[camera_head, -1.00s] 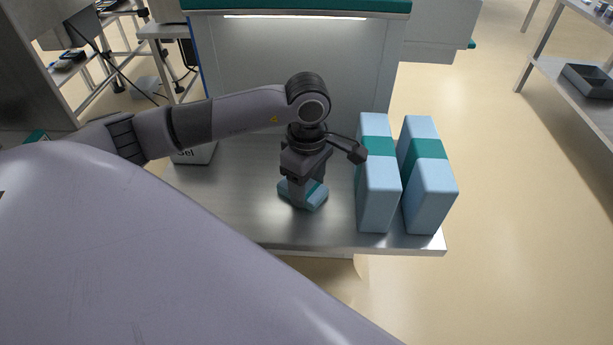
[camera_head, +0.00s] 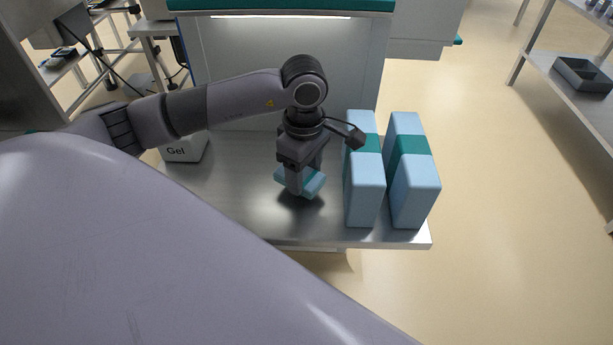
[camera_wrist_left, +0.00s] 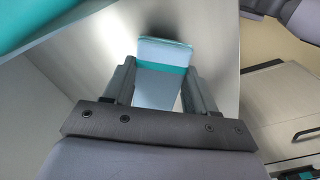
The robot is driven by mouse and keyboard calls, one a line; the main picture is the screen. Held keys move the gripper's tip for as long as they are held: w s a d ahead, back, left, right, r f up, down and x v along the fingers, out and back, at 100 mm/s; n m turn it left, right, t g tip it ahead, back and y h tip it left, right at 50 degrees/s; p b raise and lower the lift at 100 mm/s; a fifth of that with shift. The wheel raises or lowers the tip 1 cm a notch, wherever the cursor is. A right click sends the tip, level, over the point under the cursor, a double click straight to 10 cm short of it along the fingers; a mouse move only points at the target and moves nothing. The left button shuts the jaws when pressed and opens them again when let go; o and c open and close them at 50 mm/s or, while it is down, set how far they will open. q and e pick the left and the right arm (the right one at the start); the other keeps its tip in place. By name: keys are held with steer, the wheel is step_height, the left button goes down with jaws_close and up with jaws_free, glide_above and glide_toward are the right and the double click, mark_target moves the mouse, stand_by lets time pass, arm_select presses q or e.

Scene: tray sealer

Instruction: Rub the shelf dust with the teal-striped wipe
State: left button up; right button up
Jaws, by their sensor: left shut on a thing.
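The teal-striped wipe (camera_head: 315,184) is a pale blue pad with a teal band. My left gripper (camera_head: 303,187) is shut on it, pointing down over the steel shelf (camera_head: 230,205). A dark shadow lies on the shelf just below the wipe, so it appears slightly raised; I cannot tell for certain whether it touches. In the left wrist view the wipe (camera_wrist_left: 158,88) sits between the two fingers (camera_wrist_left: 158,95), its teal band near the far end. I cannot make out any dust on the shelf. My right gripper is not in view.
Two tall light-blue blocks with teal bands, a left one (camera_head: 366,195) and a right one (camera_head: 415,190), stand close to the right of my gripper. A white box marked "Gel" (camera_head: 184,148) stands at the shelf's back left. The shelf's front middle is clear.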

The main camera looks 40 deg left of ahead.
arm_select(q)
step_height(320, 180, up, 3)
steer(key=shift+f+p, duration=0.15)
steer(key=shift+p, duration=0.5)
steer(key=shift+r+p, duration=0.75)
steer(key=shift+r, duration=0.6)
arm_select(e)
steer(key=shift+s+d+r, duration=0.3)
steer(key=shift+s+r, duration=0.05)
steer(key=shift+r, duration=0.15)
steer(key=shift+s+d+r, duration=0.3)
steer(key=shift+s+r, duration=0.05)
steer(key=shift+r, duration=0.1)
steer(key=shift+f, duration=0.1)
